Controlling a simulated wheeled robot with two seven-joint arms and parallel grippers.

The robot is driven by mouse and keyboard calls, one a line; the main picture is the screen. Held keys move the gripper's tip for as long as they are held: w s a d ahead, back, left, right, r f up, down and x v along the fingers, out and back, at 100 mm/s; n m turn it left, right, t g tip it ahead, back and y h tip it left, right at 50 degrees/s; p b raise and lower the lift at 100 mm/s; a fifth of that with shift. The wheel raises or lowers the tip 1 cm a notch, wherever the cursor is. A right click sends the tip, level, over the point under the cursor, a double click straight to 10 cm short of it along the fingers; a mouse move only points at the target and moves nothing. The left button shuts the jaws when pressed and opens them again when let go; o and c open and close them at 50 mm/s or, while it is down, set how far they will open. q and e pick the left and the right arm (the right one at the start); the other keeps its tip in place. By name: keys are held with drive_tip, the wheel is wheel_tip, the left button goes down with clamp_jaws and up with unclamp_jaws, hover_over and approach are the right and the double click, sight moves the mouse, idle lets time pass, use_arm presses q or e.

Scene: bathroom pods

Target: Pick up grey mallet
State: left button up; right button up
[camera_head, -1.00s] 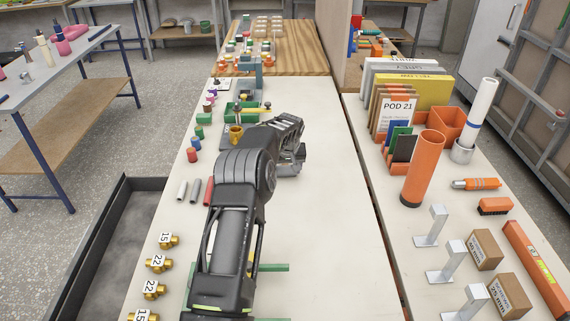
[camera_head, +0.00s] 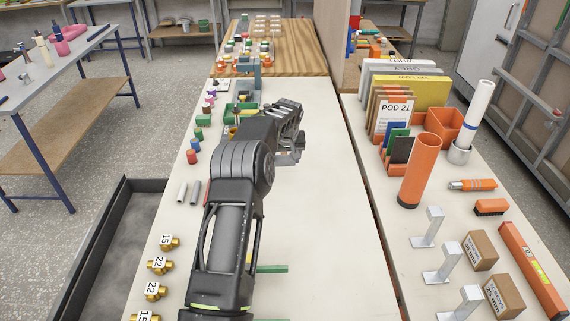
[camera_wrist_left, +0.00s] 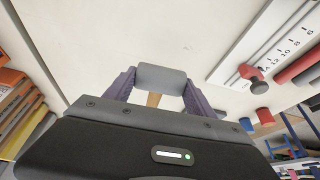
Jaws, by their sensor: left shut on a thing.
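The grey mallet shows in the left wrist view, with its grey head (camera_wrist_left: 162,77) just past my fingertips and a short piece of its tan handle (camera_wrist_left: 153,99) between the fingers. My left gripper (camera_wrist_left: 157,88) is shut on the mallet. In the head view my left arm reaches in over the white bench, and the left gripper (camera_head: 293,150) is at its far end, partly hidden by the wrist. The mallet is hard to make out there. My right gripper is not in view.
The bench (camera_head: 325,240) is clear to the right of my arm. Brass fittings (camera_head: 158,264) and small coloured cylinders (camera_head: 193,157) line its left side. An orange tube (camera_head: 419,170), folders (camera_head: 385,112) and metal brackets (camera_head: 428,228) stand on the right-hand bench.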

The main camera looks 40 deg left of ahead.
use_arm(q)
wheel_tip(320, 180, up, 5)
drive_tip(key=shift+f+p, duration=0.15)
drive_tip(key=shift+p, duration=0.25)
idle(0.3)
